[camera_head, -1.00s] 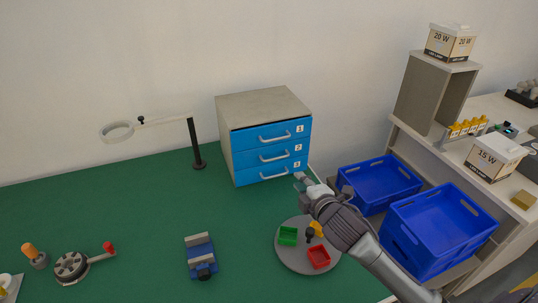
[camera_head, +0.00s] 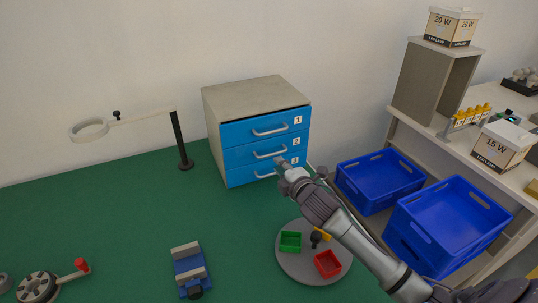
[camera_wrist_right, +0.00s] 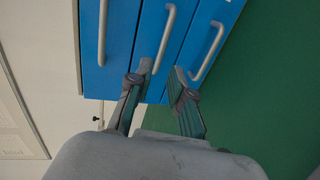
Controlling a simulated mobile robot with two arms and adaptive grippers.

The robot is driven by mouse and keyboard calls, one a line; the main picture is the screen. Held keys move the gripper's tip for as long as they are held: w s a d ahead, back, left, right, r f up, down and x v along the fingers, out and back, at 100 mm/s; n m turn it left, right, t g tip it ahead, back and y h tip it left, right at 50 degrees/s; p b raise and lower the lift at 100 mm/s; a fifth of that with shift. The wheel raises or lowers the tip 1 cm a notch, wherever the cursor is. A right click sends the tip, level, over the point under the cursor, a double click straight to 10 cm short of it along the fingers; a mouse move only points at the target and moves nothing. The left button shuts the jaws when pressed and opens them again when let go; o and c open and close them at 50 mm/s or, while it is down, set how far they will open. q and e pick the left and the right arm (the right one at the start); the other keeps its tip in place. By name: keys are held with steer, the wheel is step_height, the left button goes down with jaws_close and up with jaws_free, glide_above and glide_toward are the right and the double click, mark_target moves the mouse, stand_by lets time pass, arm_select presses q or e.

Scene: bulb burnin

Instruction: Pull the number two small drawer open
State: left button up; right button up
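The blue number two drawer (camera_head: 240,156) is the middle one in a grey cabinet (camera_head: 255,95) and looks shut. Its pale bar handle (camera_head: 268,154) also shows in the right wrist view (camera_wrist_right: 166,35). My right gripper (camera_head: 282,163) is at the right part of the drawer fronts and hides part of the number three drawer (camera_head: 238,177). In the right wrist view its two fingers (camera_wrist_right: 162,75) are apart, with one end of the number two handle between their tips. Contact cannot be told. My left gripper is not in view.
The number one drawer (camera_head: 240,133) is directly above and looks shut. A grey round tray (camera_head: 290,265) with green and red boxes lies below my right arm. Blue crates (camera_head: 440,225) stand to the right. A magnifier lamp (camera_head: 180,140) stands left of the cabinet.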

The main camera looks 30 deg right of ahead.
mark_target(270, 155)
steer(key=x, duration=0.8)
steer(key=shift+w+f, duration=0.2)
steer(key=shift+w, duration=0.2)
jaws_close()
